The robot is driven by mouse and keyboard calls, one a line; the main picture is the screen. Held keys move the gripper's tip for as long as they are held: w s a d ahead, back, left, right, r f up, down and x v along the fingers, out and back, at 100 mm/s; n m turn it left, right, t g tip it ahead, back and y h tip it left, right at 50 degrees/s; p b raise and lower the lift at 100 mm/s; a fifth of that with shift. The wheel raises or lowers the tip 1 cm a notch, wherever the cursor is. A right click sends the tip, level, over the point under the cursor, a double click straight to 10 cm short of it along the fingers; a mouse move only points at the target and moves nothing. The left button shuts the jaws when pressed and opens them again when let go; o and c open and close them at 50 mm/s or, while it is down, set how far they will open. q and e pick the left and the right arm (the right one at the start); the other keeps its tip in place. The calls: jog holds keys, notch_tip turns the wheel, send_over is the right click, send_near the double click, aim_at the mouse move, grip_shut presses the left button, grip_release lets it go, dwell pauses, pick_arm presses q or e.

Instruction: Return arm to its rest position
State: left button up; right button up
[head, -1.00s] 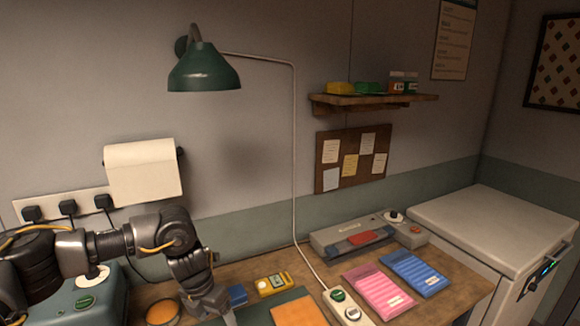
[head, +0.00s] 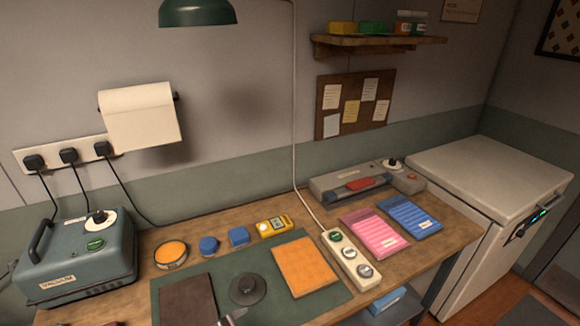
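Neither of my arms can be made out in the head view, and neither gripper shows. A small pale pointed tip (head: 233,317) shows at the bottom edge, over the green mat (head: 220,275); I cannot tell what it belongs to. The mat lies on the wooden workbench (head: 215,222) and carries a dark brown flat piece (head: 187,300), a round dark grey disc with a knob (head: 247,289) and an orange flat piece (head: 306,266).
A teal vacuum unit (head: 80,262) stands at the left. An orange-topped tin (head: 171,254), blue blocks (head: 209,245) and a yellow meter (head: 272,227) line the mat's back. A switch strip (head: 350,258), pink and blue packets (head: 374,233) and a sealer (head: 350,187) lie right. A green lamp (head: 198,12) hangs above.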

pick_arm(q)
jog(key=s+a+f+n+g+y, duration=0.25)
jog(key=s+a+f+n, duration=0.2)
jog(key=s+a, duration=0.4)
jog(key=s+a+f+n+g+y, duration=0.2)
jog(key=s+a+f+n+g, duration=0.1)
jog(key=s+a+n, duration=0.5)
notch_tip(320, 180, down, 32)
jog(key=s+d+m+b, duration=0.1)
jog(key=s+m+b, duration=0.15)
jog(key=b, duration=0.35)
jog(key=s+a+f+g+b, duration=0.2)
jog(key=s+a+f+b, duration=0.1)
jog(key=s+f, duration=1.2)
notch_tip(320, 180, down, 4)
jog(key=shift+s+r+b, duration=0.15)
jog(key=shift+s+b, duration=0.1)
jog(key=shift+b, duration=0.25)
